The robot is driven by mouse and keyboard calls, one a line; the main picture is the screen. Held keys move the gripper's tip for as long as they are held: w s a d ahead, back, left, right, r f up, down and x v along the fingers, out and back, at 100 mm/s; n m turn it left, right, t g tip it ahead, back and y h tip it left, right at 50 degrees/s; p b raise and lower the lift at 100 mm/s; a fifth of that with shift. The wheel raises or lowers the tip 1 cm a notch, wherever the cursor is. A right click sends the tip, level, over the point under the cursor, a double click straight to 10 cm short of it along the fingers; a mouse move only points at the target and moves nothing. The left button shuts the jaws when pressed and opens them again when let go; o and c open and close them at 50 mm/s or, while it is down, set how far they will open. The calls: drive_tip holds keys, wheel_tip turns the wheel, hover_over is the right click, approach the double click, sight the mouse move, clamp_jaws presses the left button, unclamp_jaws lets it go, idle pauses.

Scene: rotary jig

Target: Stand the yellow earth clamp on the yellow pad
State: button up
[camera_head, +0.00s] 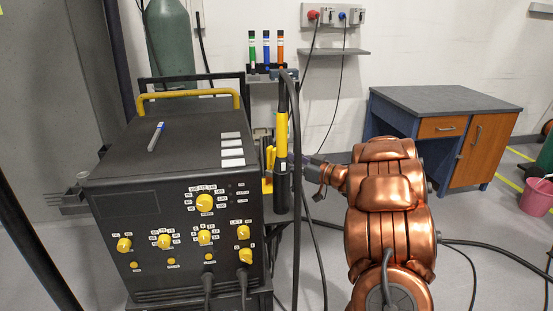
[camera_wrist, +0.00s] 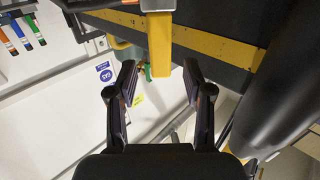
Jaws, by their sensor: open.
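A yellow upright piece (camera_head: 269,160), likely the earth clamp, shows in the head view between the black welding machine and a black-and-yellow cylinder. It is mostly hidden there. In the wrist view a yellow bar (camera_wrist: 159,40), likely part of the clamp, hangs between the two fingers of my gripper (camera_wrist: 160,70). The gripper is open, with a gap on each side of the bar. In the head view the gripper is largely hidden behind the cylinder. I cannot make out the yellow pad for certain in either view.
The welding machine (camera_head: 165,175) with a yellow handle fills the left, a pen (camera_head: 156,136) lying on top. The black-and-yellow cylinder (camera_head: 282,145) stands close by my gripper, with cables beside it. Colored pens (camera_head: 266,50) stand in a wall rack. A desk (camera_head: 445,105) is at right.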

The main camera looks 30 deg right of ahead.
drive_tip(key=v, duration=0.6)
drive_tip(key=shift+s+f, duration=0.1)
idle(0.5)
